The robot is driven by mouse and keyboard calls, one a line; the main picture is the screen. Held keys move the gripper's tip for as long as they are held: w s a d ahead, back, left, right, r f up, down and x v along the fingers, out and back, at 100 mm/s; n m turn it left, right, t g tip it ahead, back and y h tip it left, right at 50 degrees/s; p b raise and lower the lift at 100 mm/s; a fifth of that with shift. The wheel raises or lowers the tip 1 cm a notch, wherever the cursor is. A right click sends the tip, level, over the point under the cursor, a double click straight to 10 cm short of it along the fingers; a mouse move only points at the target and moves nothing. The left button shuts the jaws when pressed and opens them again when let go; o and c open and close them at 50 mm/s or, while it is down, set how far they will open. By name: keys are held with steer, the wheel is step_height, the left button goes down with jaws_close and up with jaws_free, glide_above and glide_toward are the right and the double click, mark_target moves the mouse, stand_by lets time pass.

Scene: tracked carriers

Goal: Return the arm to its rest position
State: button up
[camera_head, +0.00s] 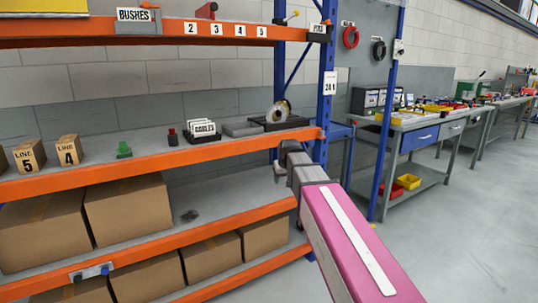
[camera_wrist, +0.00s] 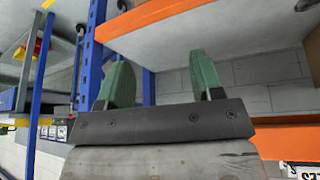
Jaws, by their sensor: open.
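My arm, with its pink link (camera_head: 352,245), reaches from the lower right of the head view toward the right end of the shelf rack. My gripper (camera_head: 279,165) is small in that view, at the rack's right end near the middle shelf's orange beam. In the wrist view, the two green fingers of my gripper (camera_wrist: 160,60) stand well apart with nothing between them. The gripper is open and empty. The wrist view is tilted and looks past the fingers at a grey block wall.
An orange shelf beam (camera_head: 160,160) and a blue upright (camera_head: 327,85) are close to my gripper. A workbench (camera_head: 425,122) stands to the right. The floor (camera_head: 470,220) at the right is clear.

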steer(key=s+d+f+m+g, duration=0.1)
steer(key=s+d+f, duration=0.3)
steer(key=s+f, duration=0.4)
steer(key=s+d+f+m+g, duration=0.1)
steer(key=s+d+f, duration=0.3)
steer(key=s+f, duration=0.4)
steer(key=s+d+f+m+g, duration=0.1)
steer(key=s+d+f+g, duration=0.2)
steer(key=s+f, duration=0.5)
steer(key=shift+d+f+h, duration=0.4)
steer(key=shift+d+f, duration=0.3)
steer(key=shift+d, duration=0.1)
steer(key=shift+o, duration=0.8)
